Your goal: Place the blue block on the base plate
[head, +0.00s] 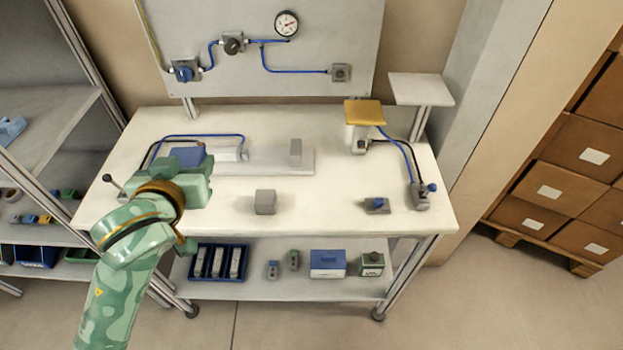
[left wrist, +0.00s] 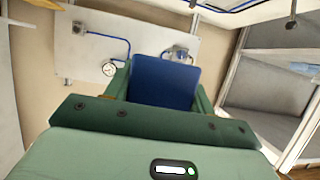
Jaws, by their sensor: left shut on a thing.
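My left gripper (head: 192,172) is shut on the blue block (head: 187,156), over the left part of the table. In the left wrist view the blue block (left wrist: 165,82) fills the space between the green fingers. A pale grey base plate (head: 265,160) lies on the table to the right of the gripper, with a grey upright block (head: 295,151) near its right end and a grey cylinder (head: 230,153) near its left. The gripper hides the plate's left end, and I cannot tell the block's height above it. My right gripper is not in view.
A loose grey block (head: 265,202) stands on the table (head: 330,215) in front of the plate. A yellow-topped press (head: 362,115) with hoses stands at the back right. A small blue-knobbed valve (head: 376,204) lies at the front right. Blue tubing (head: 200,136) arches behind the gripper.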

